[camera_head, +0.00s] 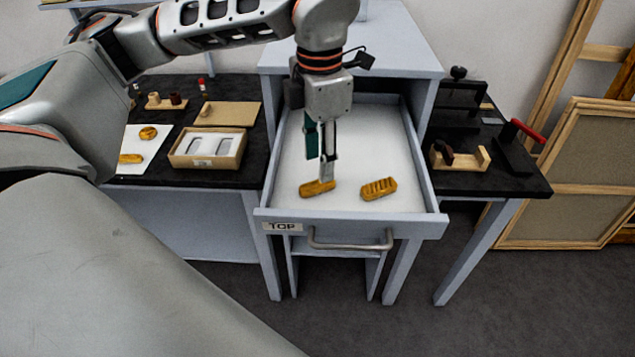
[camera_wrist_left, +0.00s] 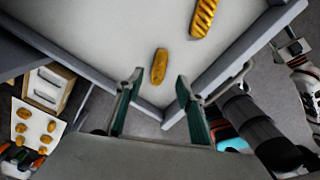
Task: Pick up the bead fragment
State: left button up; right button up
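Two gilt fragments lie in the open top drawer (camera_head: 350,207). The left one is a small golden piece (camera_head: 317,188); in the left wrist view it (camera_wrist_left: 159,66) looks rounded and elongated. The right one, a ridged golden piece (camera_head: 379,189), has slanting grooves in the left wrist view (camera_wrist_left: 203,18). I cannot tell for certain which is the bead fragment. My left gripper (camera_head: 321,168) points down just above the left piece, partly covering it. In the left wrist view its fingers (camera_wrist_left: 160,75) are apart, with that piece just beyond the gap.
On the left bench stand an open box (camera_head: 208,162) and a white sheet (camera_head: 133,167) with more gilt pieces. A wooden holder (camera_head: 460,158) and a red-handled tool (camera_head: 527,131) are on the right bench. The drawer walls surround the pieces; its floor is otherwise clear.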

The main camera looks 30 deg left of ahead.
aim_at(317, 181)
pick_arm(q)
notch_tip(317, 181, down, 5)
jog(key=shift+a+f, duration=0.1)
jog(key=shift+a, duration=0.05)
jog(key=c, duration=1)
